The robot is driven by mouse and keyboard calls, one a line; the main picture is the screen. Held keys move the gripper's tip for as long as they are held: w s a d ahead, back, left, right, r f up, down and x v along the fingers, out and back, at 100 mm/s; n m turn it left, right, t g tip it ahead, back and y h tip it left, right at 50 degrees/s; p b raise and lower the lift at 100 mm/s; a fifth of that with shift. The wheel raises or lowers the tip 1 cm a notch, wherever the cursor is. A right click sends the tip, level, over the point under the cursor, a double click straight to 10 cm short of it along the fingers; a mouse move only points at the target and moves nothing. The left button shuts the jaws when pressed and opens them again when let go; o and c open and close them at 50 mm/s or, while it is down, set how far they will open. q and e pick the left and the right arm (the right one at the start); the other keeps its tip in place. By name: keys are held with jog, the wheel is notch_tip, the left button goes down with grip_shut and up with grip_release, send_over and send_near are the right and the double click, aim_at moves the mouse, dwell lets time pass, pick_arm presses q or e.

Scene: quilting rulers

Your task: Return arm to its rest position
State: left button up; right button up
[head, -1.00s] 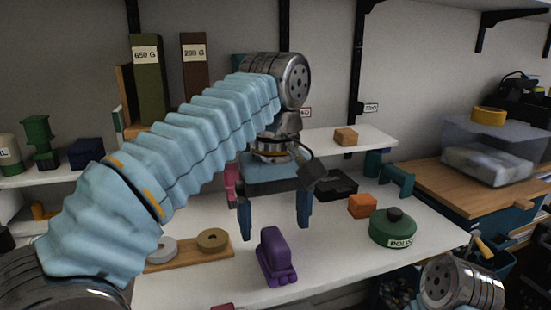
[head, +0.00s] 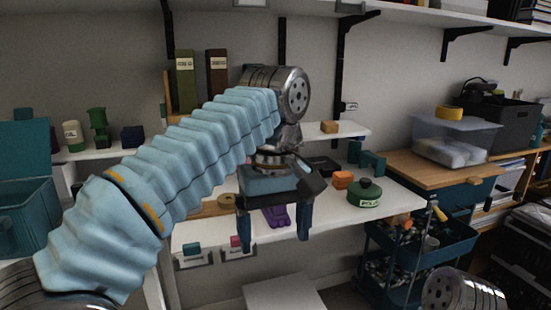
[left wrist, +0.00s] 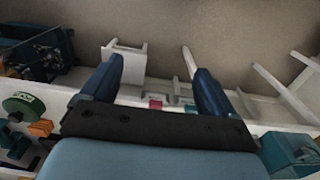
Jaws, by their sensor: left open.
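My left arm, in a pale blue ribbed sleeve, is raised and bent across the middle of the head view. My left gripper (head: 275,236) hangs from it with two dark blue fingers pointing down. The fingers are spread apart with nothing between them. In the left wrist view, my left gripper (left wrist: 158,70) also shows its two fingers wide apart and empty. In the head view it covers part of the front edge of the white worktop (head: 330,212) and part of a purple object (head: 277,216). My right gripper is out of view.
A green round tin (head: 364,196) and an orange block (head: 343,180) sit on the worktop. A teal cart (head: 420,250) stands at right, a teal bin (head: 24,212) at far left. A white stool (head: 284,292) stands below; it also shows in the left wrist view (left wrist: 126,58).

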pick_arm(q)
jog(key=w+a+f+m+h, duration=0.1)
jog(key=w+f, duration=0.2)
jog(key=f, duration=0.9)
jog(key=w+a+f, duration=0.1)
jog(key=w+f, duration=0.2)
jog(key=f, duration=0.9)
jog(key=w+a+f+m+h, duration=0.1)
jog(key=w+f, duration=0.3)
jog(key=f, duration=0.8)
jog(key=s+a+f+h, duration=0.1)
jog(key=s+a+f, duration=0.3)
jog(key=f, duration=0.5)
jog(key=s+a+f, duration=0.1)
jog(key=s+f, duration=0.5)
jog(key=f, duration=0.3)
jog(key=s+a+f, duration=0.1)
jog(key=s+f, duration=0.1)
jog(key=s, duration=0.3)
jog(key=s+a+f+h, duration=0.1)
jog(key=s+f, duration=0.2)
jog(key=s, duration=0.3)
jog(key=shift+a+t, duration=0.3)
